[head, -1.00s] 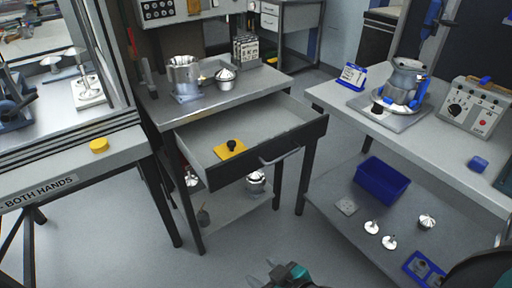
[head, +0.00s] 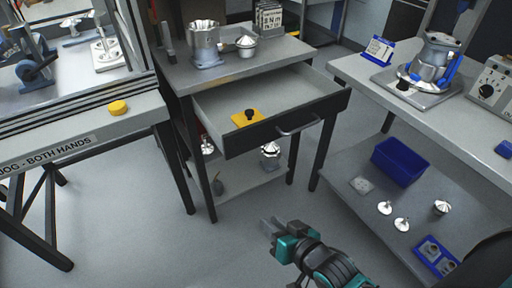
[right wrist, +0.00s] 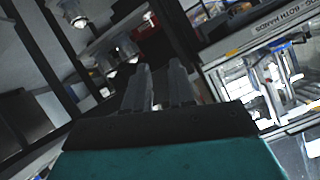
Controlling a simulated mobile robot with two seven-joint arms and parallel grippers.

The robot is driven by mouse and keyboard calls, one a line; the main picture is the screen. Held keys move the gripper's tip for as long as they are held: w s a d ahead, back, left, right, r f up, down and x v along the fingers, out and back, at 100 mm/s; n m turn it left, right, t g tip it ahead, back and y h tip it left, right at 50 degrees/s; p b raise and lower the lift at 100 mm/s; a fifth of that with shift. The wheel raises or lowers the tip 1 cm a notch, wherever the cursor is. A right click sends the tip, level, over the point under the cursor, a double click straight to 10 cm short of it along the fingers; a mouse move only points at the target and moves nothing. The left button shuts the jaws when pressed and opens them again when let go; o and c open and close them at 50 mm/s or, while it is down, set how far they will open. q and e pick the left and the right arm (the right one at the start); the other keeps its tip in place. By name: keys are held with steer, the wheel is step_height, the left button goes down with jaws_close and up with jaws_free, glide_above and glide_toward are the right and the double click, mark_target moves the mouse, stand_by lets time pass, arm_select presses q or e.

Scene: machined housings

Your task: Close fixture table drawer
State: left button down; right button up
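The fixture table (head: 285,52) stands in the middle of the head view. Its drawer (head: 318,117) is pulled out toward me. The drawer has a dark front and a grey bar handle (head: 300,127). A yellow plate with a black knob (head: 243,119) lies inside at the left. My right gripper (head: 270,227) is below and in front of the drawer, apart from the handle. Its two fingers also show in the right wrist view (right wrist: 161,85), with a gap and nothing held between them. My left gripper is not in view.
A machine bench with a yellow button (head: 118,107) stands at the left. A workbench (head: 440,113) at the right has a lower shelf with a blue bin (head: 400,163). Metal housings (head: 205,46) stand on the fixture table's top. The floor before the drawer is clear.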

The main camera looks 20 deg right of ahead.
steer(key=w+m+t+b, duration=0.1)
steer(key=m, duration=0.1)
steer(key=w+d+m+t, duration=0.1)
steer(key=w+m, duration=0.1)
steer(key=m, duration=0.1)
steer(key=w+d+r+m+t+b, duration=0.1)
steer(key=w+m, duration=0.1)
steer(key=m, duration=0.1)
steer(key=shift+w+d+b, duration=0.1)
steer(key=shift+d+b, duration=0.1)
steer(key=shift+b, duration=0.1)
jaws_close()
steer(key=m+t+b, duration=0.2)
steer(key=m+b, duration=0.1)
steer(key=m, duration=0.3)
glide_toward(242, 144)
steer(key=shift+h, duration=0.3)
steer(key=w, duration=0.4)
steer(key=w+a, duration=0.1)
steer(key=w, duration=0.1)
steer(key=shift+w, duration=0.4)
